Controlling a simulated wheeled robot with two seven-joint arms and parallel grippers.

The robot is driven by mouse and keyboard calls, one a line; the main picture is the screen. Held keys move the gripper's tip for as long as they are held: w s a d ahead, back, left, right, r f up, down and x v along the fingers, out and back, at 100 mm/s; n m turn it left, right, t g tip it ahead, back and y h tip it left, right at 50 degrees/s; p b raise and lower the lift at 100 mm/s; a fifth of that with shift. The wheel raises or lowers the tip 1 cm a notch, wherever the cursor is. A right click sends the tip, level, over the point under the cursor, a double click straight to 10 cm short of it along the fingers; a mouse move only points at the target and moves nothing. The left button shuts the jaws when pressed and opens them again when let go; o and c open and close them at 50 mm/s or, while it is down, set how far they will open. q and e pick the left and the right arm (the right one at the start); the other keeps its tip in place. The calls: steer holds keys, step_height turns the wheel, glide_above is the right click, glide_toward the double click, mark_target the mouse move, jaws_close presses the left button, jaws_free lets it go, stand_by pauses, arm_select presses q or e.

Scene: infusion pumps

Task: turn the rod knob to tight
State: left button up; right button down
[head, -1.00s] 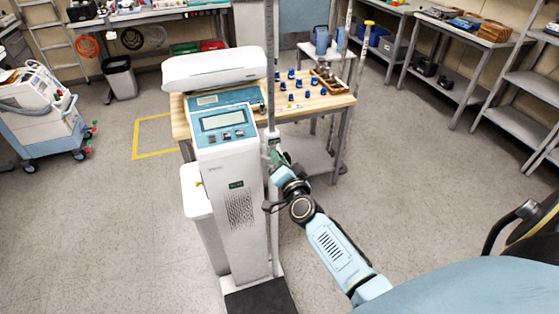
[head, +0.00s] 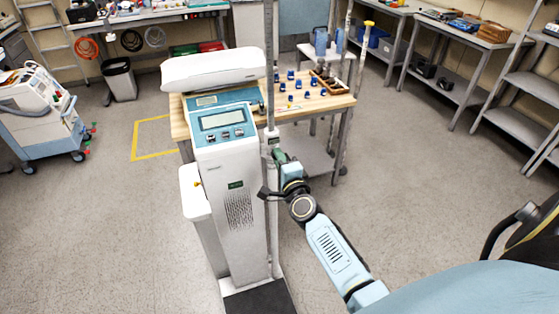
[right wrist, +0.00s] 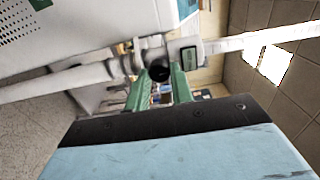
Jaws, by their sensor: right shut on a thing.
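The rod (head: 271,65) stands upright along the right side of the tall white scale-like unit (head: 222,170). In the right wrist view the rod (right wrist: 65,82) runs across the picture, with a clamp (right wrist: 150,48) on it. The dark round rod knob (right wrist: 159,70) sticks out from the clamp toward me. My right gripper (head: 277,156) is at the rod, level with the unit's upper front. Its green fingers (right wrist: 158,85) are shut on the knob, one on each side. In the head view the knob is hidden by the gripper. My left gripper is not in view.
A wooden-topped table (head: 335,101) with several small blue items stands just behind the rod. A dark platform (head: 260,298) lies at the unit's foot. A wheeled machine (head: 42,115) stands far left. The floor right of my arm is clear.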

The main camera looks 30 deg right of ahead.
stand_by(0.5)
steer(key=c, duration=1.2)
jaws_free()
steer(key=v, duration=1.3)
steer(key=shift+s, duration=0.2)
steer(key=shift+a, duration=0.1)
